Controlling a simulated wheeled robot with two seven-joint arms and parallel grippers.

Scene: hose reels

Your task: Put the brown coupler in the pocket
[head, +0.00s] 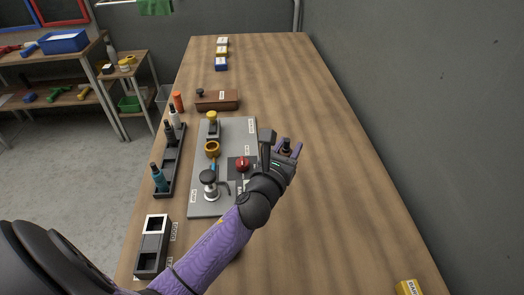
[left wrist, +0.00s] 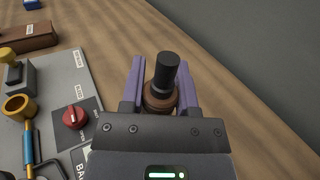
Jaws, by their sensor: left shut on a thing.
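The brown coupler (left wrist: 160,98) has a black cylindrical top and a brown ringed lower part. In the left wrist view it stands between the purple fingers of my left gripper (left wrist: 160,88), which is shut on it. In the head view my left gripper (head: 287,148) is just right of the grey panel, over the wooden table, and the coupler's dark top (head: 286,143) shows between the fingers. A black box with two square pockets (head: 137,259) is at the table's near left edge, well away from the gripper. My right gripper is not in view.
The grey panel (head: 236,125) carries a red knob (head: 243,164), a yellow ring fitting (head: 212,149) and a silver valve. A brown box (head: 217,100) lies beyond. The table's right side is mostly clear.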

